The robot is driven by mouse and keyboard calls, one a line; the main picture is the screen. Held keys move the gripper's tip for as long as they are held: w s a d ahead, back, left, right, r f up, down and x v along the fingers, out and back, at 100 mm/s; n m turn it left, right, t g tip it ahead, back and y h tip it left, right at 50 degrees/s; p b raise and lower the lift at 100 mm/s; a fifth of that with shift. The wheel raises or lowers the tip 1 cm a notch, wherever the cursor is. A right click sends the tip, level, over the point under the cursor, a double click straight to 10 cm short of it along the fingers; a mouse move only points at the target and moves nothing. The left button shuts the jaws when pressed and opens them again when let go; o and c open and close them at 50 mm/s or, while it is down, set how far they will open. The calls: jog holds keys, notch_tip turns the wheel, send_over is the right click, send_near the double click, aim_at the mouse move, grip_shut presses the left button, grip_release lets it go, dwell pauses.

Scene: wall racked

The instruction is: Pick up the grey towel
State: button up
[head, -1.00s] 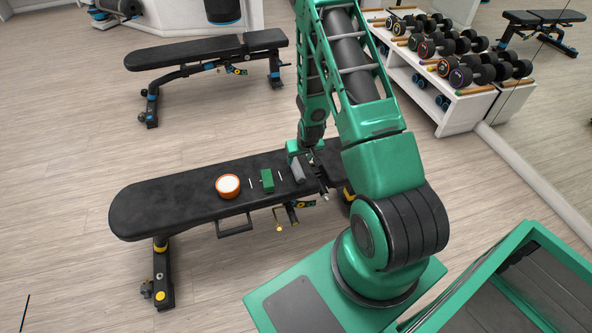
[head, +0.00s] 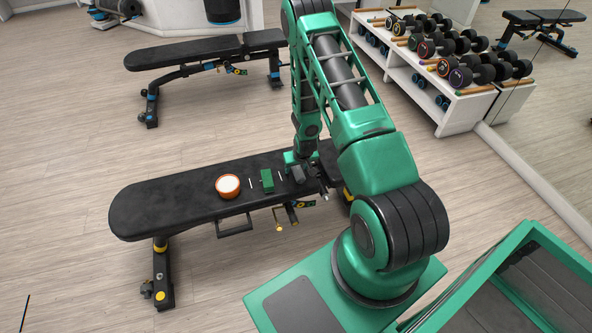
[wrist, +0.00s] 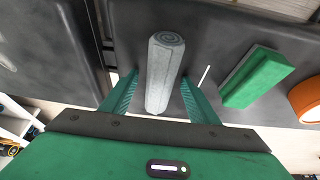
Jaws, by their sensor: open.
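The grey towel (wrist: 164,68) is a tight roll lying on the black bench. It also shows in the head view (head: 298,175), partly hidden by my gripper (head: 296,160). In the wrist view my gripper (wrist: 159,77) is open, with one green finger on each side of the roll. A narrow gap shows between each finger and the towel, so I see no grip on it. The towel's spiral end faces away from my palm.
The bench's left end is clear. A dumbbell rack (head: 455,110) stands at the back right.

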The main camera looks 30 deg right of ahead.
jog(key=c, duration=1.3)
jog(key=shift+r, duration=0.2)
notch_tip(320, 180, up, 4)
jog(key=a+r, duration=0.2)
jog(key=a, duration=0.2)
jog(key=a+r, duration=0.2)
jog(key=a, duration=0.1)
jog(key=a+r, duration=0.2)
jog(key=a, duration=0.2)
jog(key=shift+w+a+r, duration=0.3)
jog(key=shift+r, duration=0.05)
